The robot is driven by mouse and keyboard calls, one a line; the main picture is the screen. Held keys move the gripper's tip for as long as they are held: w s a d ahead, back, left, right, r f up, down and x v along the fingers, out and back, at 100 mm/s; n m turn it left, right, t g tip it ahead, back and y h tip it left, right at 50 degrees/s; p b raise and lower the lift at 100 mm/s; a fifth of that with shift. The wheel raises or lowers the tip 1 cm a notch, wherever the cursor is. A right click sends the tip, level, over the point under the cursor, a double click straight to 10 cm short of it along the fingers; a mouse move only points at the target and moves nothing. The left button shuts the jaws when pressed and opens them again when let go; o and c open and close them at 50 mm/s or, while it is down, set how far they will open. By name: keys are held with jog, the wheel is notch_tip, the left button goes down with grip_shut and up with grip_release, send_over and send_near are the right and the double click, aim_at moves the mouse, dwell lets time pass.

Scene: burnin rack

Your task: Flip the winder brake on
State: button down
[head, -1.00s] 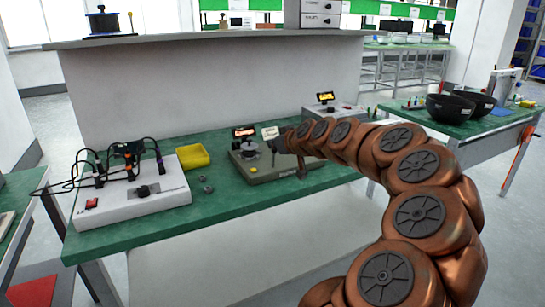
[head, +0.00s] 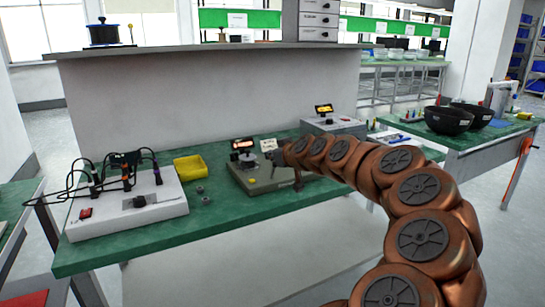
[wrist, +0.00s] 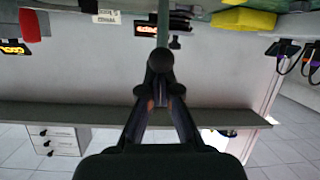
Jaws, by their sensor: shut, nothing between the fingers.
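The winder (head: 258,183) is a low grey-olive box on the green bench. A small lit display (head: 242,144) and a white label card (head: 269,145) stand at its back, and a round metal part sits on top. My gripper (head: 275,158) is over its right part, close to the card. In the wrist view my gripper (wrist: 160,60) is shut and empty, with the lit display (wrist: 148,28) just beyond its tips and the card (wrist: 107,17) to the left. I cannot make out the brake switch or its position; contact is unclear.
A white unit (head: 130,212) with cables and a red switch stands at left. Another display box (head: 333,126) is behind my arm. A grey shelf (head: 210,46) stands above the bench.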

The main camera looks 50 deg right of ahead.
jog(key=shift+r, duration=0.1)
jog(key=shift+w+d+r, duration=0.1)
jog(key=shift+w+r, duration=0.15)
jog(key=shift+r, duration=0.25)
jog(key=v, duration=0.9)
jog(key=shift+a+r+p, duration=0.3)
jog(key=shift+r, duration=0.15)
jog(key=shift+w, duration=0.15)
jog(key=shift+a, duration=0.1)
